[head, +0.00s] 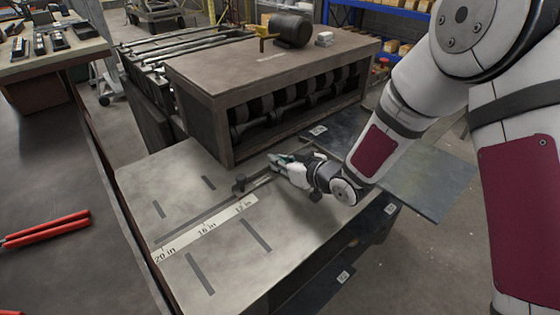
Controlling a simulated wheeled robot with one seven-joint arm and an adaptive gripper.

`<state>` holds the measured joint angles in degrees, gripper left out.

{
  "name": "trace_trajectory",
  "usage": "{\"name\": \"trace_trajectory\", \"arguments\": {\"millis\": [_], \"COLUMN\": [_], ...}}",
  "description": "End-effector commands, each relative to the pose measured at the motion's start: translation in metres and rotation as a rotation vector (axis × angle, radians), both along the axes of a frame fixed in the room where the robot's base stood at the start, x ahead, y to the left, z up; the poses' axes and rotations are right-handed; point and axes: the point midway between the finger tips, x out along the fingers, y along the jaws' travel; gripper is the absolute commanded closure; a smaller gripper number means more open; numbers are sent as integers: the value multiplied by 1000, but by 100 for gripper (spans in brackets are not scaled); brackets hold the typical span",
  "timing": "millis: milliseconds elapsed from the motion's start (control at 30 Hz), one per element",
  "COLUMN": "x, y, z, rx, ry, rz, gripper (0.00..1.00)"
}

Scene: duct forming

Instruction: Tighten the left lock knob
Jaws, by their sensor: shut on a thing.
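My gripper (277,161) is low over the machine's table, at the far end of the dark guide bar (196,216). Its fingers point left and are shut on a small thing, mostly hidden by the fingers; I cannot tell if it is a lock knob. A small dark upright knob (239,184) stands on the guide bar, to the left of my fingertips and apart from them. A pale ruler strip (205,232) marked 20 in, 16 in and 12 in runs along the bar.
A motor (290,30) sits on top. The metal table (235,265) is clear in front, with dark slots. Red-handled pliers (45,230) lie on the left bench.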

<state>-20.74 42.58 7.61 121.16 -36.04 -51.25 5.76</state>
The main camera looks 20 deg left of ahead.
Motion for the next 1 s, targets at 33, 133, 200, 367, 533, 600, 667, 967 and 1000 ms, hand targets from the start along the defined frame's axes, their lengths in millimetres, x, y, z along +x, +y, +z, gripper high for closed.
{"name": "trace_trajectory", "arguments": {"millis": [33, 133, 200, 367, 533, 600, 667, 967, 1000], "x": [-2, -2, -2, -1, -4, -9, -14, -43, -47], "y": [-6, -5, -4, -3, -10, -18, -26, -74, -79], "z": [-8, -8, -7, -4, 0, 4, 9, 31, 33], "rx": [-17, -15, -14, -9, -7, -8, -7, -9, -10], "ry": [13, 14, 12, 8, 6, 6, 6, 7, 7], "rz": [-4, -4, -2, -2, -3, -5, -4, -5, -5], "gripper": [82, 71, 71, 71, 71, 71, 71, 71, 71]}}
